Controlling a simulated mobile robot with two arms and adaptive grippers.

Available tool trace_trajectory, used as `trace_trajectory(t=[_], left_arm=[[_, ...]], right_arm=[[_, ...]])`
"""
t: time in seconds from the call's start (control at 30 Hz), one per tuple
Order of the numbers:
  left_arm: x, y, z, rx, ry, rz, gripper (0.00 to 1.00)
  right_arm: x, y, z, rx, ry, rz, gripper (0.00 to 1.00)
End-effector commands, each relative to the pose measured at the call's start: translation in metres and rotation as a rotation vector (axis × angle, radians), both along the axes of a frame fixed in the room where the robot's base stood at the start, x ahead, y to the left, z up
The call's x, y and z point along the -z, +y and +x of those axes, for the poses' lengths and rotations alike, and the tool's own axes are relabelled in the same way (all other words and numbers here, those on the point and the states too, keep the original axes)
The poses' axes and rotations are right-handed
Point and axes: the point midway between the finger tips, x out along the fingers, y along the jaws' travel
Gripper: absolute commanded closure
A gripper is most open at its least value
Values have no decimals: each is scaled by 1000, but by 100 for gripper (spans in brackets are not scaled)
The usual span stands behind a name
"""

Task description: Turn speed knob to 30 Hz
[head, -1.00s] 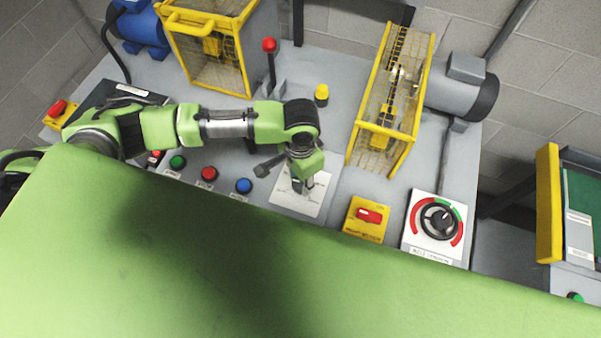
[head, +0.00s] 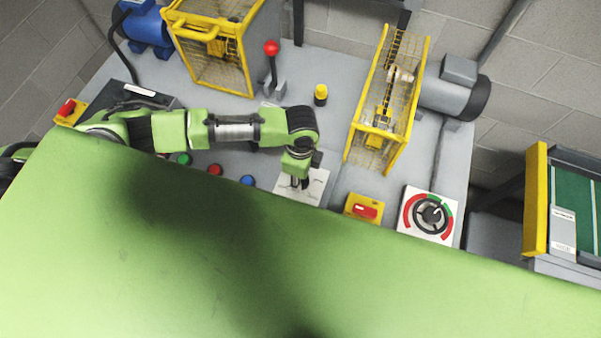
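A round dial with a black knob-like centre (head: 432,214) sits on a white plate at the right of the bench, with a red and green band around it. Its pointer is toward the upper right, near the green part. No Hz marks are legible, and I cannot tell if this is the speed knob. My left gripper (head: 296,182) points down over a white sheet (head: 313,189), well left of the dial. Its fingers are small and dark; their opening is unclear. A dark panel (head: 135,96) at the left is partly hidden by my arm. My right gripper is out of view.
A yellow box with a red switch (head: 364,209) lies between sheet and dial. Green (head: 184,159), red (head: 215,169) and blue (head: 247,180) buttons sit left. A yellow mesh guard (head: 388,100), a red-topped lever (head: 272,48) and a yellow-topped beacon (head: 320,95) stand behind.

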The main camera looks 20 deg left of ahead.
Motion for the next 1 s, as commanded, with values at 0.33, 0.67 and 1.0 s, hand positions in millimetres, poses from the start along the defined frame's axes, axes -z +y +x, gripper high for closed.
trace_trajectory(t=[0.33, 0.67, 1.0], left_arm=[[-1, -1, 1, 322, -2, -1, 89], [-1, -1, 2, 554, -2, -3, 89], [-1, -1, 1, 660, -2, -3, 89]], right_arm=[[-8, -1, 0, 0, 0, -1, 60], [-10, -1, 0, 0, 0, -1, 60], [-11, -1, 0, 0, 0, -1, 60]])
